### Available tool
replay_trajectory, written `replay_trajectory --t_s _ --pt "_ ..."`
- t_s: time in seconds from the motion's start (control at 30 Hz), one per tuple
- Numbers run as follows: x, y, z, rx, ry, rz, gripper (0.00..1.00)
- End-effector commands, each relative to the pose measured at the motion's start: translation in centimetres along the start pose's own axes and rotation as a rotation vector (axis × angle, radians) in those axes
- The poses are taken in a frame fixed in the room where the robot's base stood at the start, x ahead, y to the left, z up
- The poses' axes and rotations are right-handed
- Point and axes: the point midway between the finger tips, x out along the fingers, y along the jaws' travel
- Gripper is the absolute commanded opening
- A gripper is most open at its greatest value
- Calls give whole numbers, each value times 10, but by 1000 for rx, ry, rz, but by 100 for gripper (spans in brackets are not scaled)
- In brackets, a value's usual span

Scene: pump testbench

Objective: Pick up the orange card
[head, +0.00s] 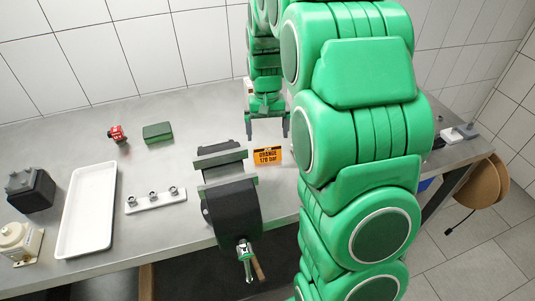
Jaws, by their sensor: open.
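The orange card (267,156) has black lettering, "ORANGE 170 bar", and is on the grey bench to the right of the dark vise-like device. My gripper (268,132) is above and just behind the card in the head view, pointing down. Its two dark fingers are spread apart with nothing between them. The fingers look apart from the card, but I cannot tell the exact height gap. My green arm fills the right middle of the view and hides part of the bench.
A dark vise-like device (233,205) stands at the bench's front edge, close left of the card. Further left are a white tray (68,245), a white strip with fittings (142,204), a green block (158,132) and a red part (117,134). Tiled walls stand behind.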

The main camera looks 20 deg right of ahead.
Motion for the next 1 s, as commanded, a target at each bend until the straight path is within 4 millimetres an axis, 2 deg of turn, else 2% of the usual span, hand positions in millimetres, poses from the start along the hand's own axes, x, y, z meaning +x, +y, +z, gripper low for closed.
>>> replay_trajectory --t_s 0.37,0.6,0.87,0.9,1.0 --pt "30 0 1 0 -1 0 100" --pt "62 -1 3 0 -4 0 100" --pt "67 -1 2 0 -1 0 100" --pt "67 -1 2 0 -1 0 98" --pt "67 -1 2 0 0 0 83"
